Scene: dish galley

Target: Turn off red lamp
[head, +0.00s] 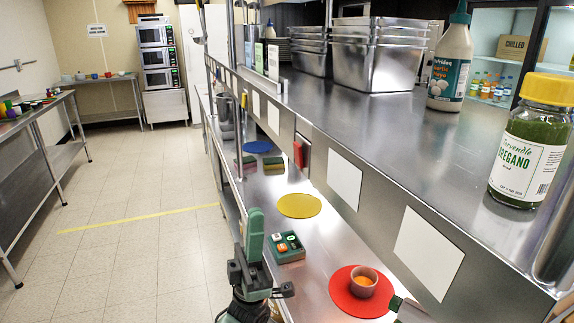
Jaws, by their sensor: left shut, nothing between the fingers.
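A red block-like fitting (299,153), which may be the red lamp, is on the front face of the upper shelf's edge; I cannot tell if it is lit. A green button box (289,256) with several coloured buttons, one of them reddish, sits on the lower counter. My left gripper (256,220) is shut and empty, its green fingers pointing up. In the picture it stands just left of the button box and below the red fitting, with no visible contact with either.
A red round mat (342,301) with a small cup (364,282) lies at the front of the lower counter (315,245). A yellow mat (300,205) lies farther back. The upper shelf (400,125) overhangs the right, carrying an oregano jar (530,150). Floor at left is clear.

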